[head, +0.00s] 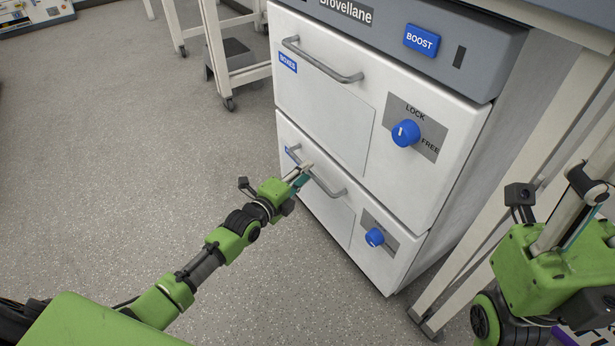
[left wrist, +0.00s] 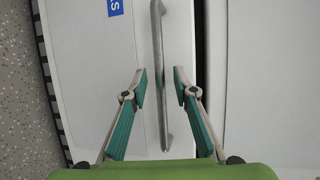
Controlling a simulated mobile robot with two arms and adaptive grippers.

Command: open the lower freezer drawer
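The white freezer has an upper drawer (head: 330,100) and a lower drawer (head: 333,214), both shut. The lower drawer has a grey bar handle (head: 330,186) and a blue knob (head: 374,237) on a grey plate. My left gripper (head: 302,175) is at this handle. In the left wrist view, the handle (left wrist: 159,75) runs between the two open fingers (left wrist: 159,82), with a gap on each side. I cannot tell how deep the bar sits between them. My right gripper (head: 590,182) is at the right edge, partly cut off, and its fingers are unclear.
The upper drawer has its own handle (head: 320,62) and a blue knob (head: 405,133) beside the words LOCK and FREE. A wheeled white frame (head: 225,60) stands behind left of the freezer. White frame legs (head: 500,200) stand close on the right. The floor (head: 130,140) before the drawers is clear.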

